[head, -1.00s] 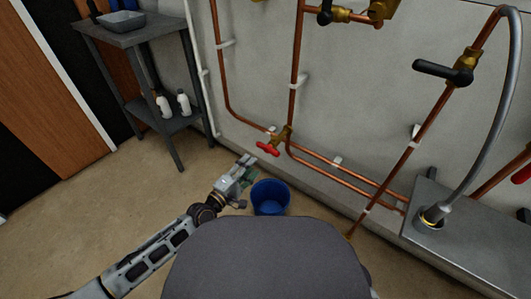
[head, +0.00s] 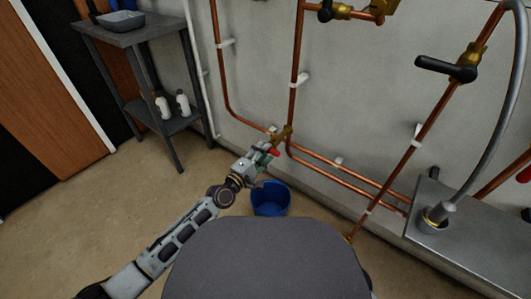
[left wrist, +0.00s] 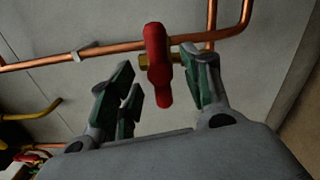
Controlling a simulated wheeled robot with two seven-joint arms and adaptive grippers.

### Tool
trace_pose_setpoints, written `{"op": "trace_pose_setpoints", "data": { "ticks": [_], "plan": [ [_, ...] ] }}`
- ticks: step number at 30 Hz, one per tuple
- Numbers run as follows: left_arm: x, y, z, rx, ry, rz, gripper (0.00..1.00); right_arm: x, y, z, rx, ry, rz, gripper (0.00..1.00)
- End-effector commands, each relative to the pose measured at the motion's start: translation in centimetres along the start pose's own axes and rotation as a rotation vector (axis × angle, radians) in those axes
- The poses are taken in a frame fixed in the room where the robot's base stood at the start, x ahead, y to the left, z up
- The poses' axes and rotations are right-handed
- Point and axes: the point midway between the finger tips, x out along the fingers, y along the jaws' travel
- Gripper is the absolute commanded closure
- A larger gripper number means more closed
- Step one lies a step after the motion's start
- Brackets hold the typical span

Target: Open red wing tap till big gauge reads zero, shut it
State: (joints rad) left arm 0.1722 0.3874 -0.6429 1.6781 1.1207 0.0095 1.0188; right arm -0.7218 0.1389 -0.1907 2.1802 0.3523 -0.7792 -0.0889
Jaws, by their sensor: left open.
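The red wing tap (left wrist: 158,65) sits on a brass valve on the low copper pipe. In the left wrist view its handle stands between the fingers of my left gripper (left wrist: 160,88), nearer the right finger; I cannot tell if it touches. The gripper is open. In the head view the left gripper (head: 264,157) is at the tap, and only a bit of the red handle (head: 274,152) shows past it. The brass valve body (head: 283,132) shows above. No gauge is in view. My right gripper is not in view.
A blue bucket (head: 270,199) stands on the floor just below the tap. Copper pipes (head: 345,178) run along the wall. A grey shelf table (head: 122,36) with white bottles is at left. A metal box (head: 470,248) with a grey hose is at right.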

Motion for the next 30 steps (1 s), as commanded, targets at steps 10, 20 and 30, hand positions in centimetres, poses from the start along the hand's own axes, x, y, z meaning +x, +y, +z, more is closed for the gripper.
{"op": "trace_pose_setpoints", "data": {
  "ticks": [10,20,30],
  "plan": [
    [1.4,0.0,0.0,0.001,0.0,-0.001,0.52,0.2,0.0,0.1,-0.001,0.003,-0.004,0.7],
    [1.4,0.0,0.0,0.001,0.0,-0.001,0.61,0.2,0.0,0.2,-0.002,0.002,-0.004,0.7],
    [1.3,-0.1,0.0,0.0,0.0,-0.002,0.97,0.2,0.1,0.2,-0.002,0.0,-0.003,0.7]
  ]
}}
